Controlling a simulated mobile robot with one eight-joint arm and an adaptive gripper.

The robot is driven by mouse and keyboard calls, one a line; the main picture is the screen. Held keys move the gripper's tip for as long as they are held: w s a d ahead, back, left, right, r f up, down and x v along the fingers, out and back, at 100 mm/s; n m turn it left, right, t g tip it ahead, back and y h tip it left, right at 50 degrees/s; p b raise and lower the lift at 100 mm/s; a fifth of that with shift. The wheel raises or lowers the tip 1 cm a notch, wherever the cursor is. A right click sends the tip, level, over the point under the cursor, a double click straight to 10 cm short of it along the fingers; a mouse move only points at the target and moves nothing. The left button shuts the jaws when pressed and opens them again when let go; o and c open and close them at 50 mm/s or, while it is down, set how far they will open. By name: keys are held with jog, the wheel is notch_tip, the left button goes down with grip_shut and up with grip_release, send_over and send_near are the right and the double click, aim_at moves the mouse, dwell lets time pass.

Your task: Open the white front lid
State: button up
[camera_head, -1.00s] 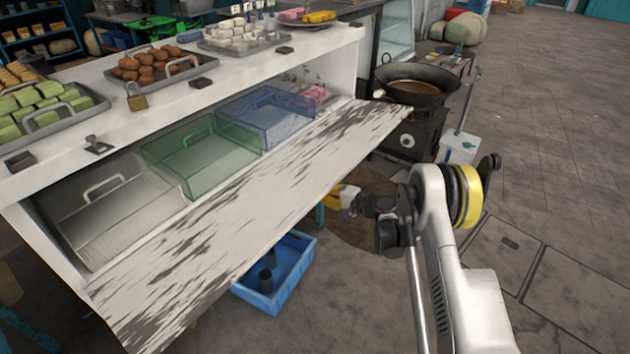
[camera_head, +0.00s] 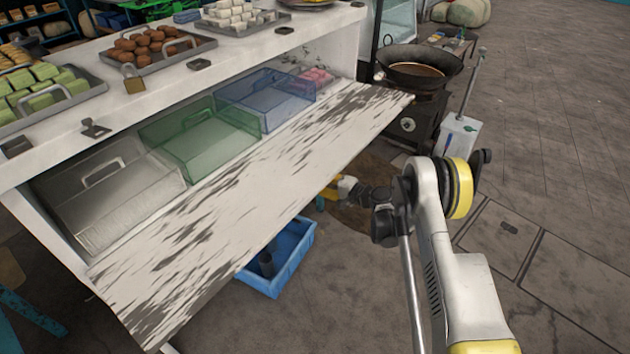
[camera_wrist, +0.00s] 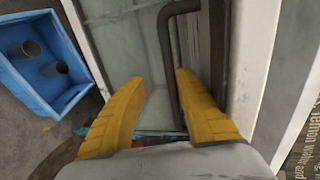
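The white front lid (camera_head: 250,200), streaked with dark worn paint, is swung out from the white counter and slopes toward me. Its inside stands open. My gripper (camera_head: 335,190) is low beside the lid's right part, partly hidden by the lid's edge. In the wrist view, its two yellow fingers (camera_wrist: 160,78) are apart, so it is open. A dark bar handle (camera_wrist: 170,60) runs close by the right finger; I cannot tell whether they touch. A pale greenish panel (camera_wrist: 125,50) lies behind the fingers.
Behind the lid are a steel container (camera_head: 110,195), a green clear box (camera_head: 200,138) and a blue clear box (camera_head: 265,100). A blue crate (camera_head: 280,262) sits on the floor below; it also shows in the wrist view (camera_wrist: 40,60). A wok (camera_head: 418,68) on a stove stands right.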

aim_at(336, 175)
jog(key=v, duration=1.1)
jog(key=shift+s+d, duration=0.2)
jog(key=shift+d, duration=0.15)
jog(key=shift+r, duration=0.1)
jog(key=shift+n+g+h, duration=0.3)
jog(key=shift+n+h, duration=0.1)
jog(key=shift+h, duration=0.1)
jog(key=r, duration=0.5)
jog(key=shift+w+a+r, duration=0.15)
jog(key=shift+w+a, duration=0.05)
jog(key=s+r+n+g+h, duration=0.1)
jog(key=s+r+h, duration=0.1)
jog(key=s+r, duration=0.45)
jog(key=s+r+n+g+h, duration=0.1)
jog(key=s+r+n+h, duration=0.2)
jog(key=r, duration=0.7)
jog(key=s+d+r+n+h, duration=0.1)
jog(key=s+d+h, duration=0.2)
jog(key=s, duration=1.1)
jog(key=s+d+r+n+h, duration=0.1)
jog(key=s+d+r+h, duration=0.1)
jog(key=s, duration=1.2)
jog(key=d+h, duration=0.1)
jog(key=d, duration=0.1)
jog(key=shift+d+r+n, duration=0.25)
jog(key=shift+d+n, duration=0.15)
jog(key=shift+s+a, duration=0.1)
